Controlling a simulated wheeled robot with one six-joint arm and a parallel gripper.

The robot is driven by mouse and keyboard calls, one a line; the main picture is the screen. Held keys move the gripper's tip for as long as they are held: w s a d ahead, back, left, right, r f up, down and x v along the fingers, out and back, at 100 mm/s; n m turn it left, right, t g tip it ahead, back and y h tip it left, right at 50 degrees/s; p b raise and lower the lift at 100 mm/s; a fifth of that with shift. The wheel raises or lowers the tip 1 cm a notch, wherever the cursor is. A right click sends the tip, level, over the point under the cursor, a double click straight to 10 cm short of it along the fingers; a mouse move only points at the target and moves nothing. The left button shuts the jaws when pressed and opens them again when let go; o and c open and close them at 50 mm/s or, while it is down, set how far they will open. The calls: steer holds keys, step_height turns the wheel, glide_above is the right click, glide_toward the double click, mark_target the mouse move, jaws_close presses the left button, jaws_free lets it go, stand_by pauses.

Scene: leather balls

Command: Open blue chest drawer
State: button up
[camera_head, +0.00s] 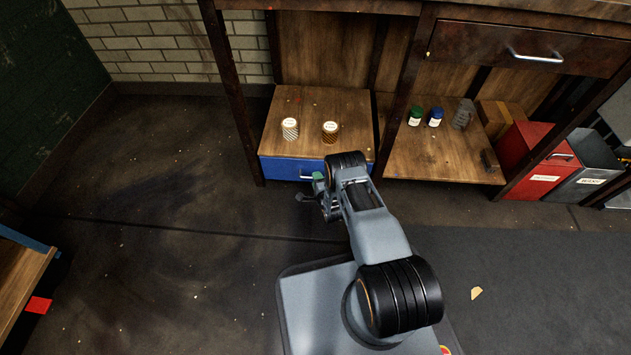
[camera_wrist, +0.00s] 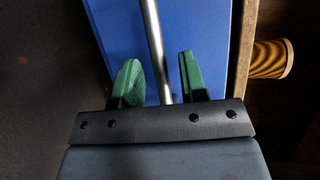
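The blue chest drawer (camera_head: 279,168) sits under the left wooden shelf, its front about level with the shelf's edge. Its blue front (camera_wrist: 206,25) fills much of the wrist view. A silver bar handle (camera_wrist: 155,45) runs across that front; part of it also shows in the head view (camera_head: 306,178). My gripper (camera_wrist: 160,75) has green fingertips, one on each side of the handle. Gaps show between the handle and both fingers, so it is open. In the head view my gripper (camera_head: 319,184) is at the drawer front, partly hidden by my arm.
Two striped jars (camera_head: 290,128) (camera_head: 330,131) stand on the shelf top (camera_head: 304,105) above the drawer; one striped thing (camera_wrist: 270,59) shows in the wrist view. A dark table leg (camera_head: 236,100) stands left of the drawer. Red (camera_head: 530,150) and grey bins are far right.

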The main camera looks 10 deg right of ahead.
steer(key=shift+w+f, duration=0.1)
steer(key=shift+w, duration=0.65)
steer(key=shift+c, duration=0.5)
jaws_close()
